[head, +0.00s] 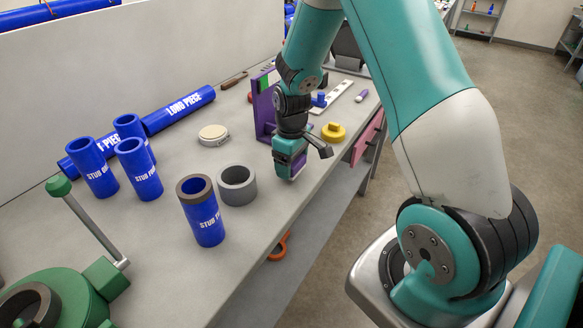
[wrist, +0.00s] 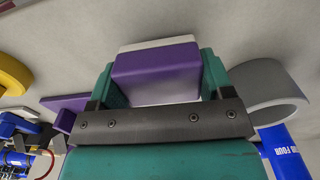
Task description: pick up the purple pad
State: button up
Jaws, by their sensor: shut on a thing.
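The purple pad (wrist: 158,70) is a block with a purple body and a white layer along its far edge. In the wrist view it sits between the two teal fingers of my gripper (wrist: 160,78), which are shut on its sides. In the head view my gripper (head: 290,168) points down over the right part of the bench, near its front edge. There the pad is mostly hidden by the fingers. I cannot tell whether the pad touches the bench top.
A grey ring (head: 237,185) and a blue stub with a brown rim (head: 202,212) stand left of my gripper. Several blue pipes stand further left.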

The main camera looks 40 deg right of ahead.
notch_tip(320, 180, up, 18)
jog(key=b, duration=0.1)
jog(key=shift+r, duration=0.2)
